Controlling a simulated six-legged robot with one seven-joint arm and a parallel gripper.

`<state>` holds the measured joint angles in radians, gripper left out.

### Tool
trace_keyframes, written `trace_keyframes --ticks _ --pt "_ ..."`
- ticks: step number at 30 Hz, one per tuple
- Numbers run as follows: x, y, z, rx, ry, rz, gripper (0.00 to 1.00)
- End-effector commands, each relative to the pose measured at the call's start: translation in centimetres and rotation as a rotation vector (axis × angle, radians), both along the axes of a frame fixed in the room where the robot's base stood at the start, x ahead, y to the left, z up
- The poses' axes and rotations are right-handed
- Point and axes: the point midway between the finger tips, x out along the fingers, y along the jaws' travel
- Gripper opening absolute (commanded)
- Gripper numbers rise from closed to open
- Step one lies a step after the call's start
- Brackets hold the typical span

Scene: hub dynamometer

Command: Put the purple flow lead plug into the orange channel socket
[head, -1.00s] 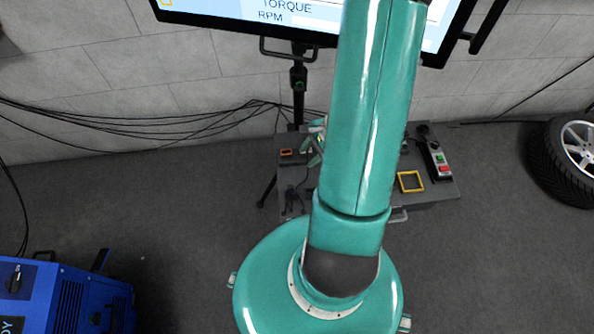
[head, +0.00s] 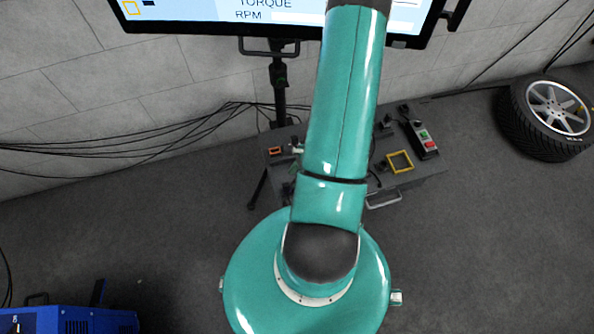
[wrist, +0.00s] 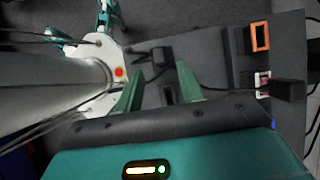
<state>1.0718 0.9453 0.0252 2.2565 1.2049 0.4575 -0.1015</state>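The orange-framed channel socket (head: 275,151) sits at the left end of the dark bench in the head view. In the wrist view the orange socket (wrist: 260,37) is at the upper right, beyond my right fingertip and apart from it. My gripper (wrist: 157,77) shows two green fingers spread apart, with dark bench surface and nothing clearly held between them. In the head view my arm hides most of the gripper. I cannot make out a purple flow lead plug; a small dark block (wrist: 162,57) lies near the fingertips, its colour unclear.
A white-and-pink-framed socket (wrist: 263,85) and a black block (wrist: 289,91) lie right of the fingers. The bench also bears a yellow frame (head: 388,163) and a button box (head: 426,140). A monitor (head: 200,17) stands behind; a wheel (head: 520,128) is at right.

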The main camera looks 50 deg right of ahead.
Motion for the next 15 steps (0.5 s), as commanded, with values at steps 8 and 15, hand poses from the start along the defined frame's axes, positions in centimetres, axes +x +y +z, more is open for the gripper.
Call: trace_keyframes --ticks 8,15 --pt "1.0 1.3 -2.7 0.002 0.001 0.000 0.38" --pt "1.8 2.2 -4.7 0.001 -0.001 0.000 0.38"
